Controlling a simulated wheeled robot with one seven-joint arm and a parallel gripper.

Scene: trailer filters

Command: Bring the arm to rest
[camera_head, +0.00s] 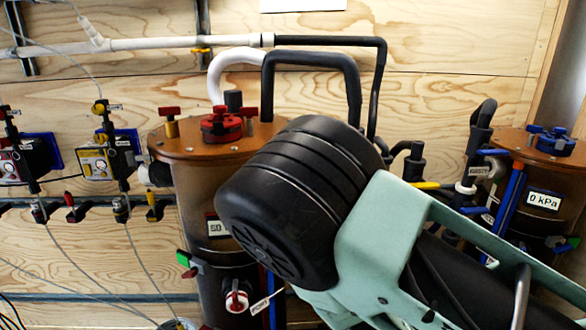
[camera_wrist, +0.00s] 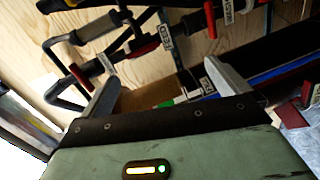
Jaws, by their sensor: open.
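My arm fills the lower right of the head view, with a thick black rounded joint and a pale green link. It stands in front of the filter tanks and hides part of the left one. My gripper is not visible in the head view. In the wrist view my gripper (camera_wrist: 163,75) shows two grey fingers spread wide apart. Nothing is held between them. Beyond the fingers are dark pipes with red valve handles on a plywood wall.
Valves and gauges (camera_head: 95,163) line the left wall. A white pipe (camera_head: 150,43) runs above. Thin tubes hang at the lower left.

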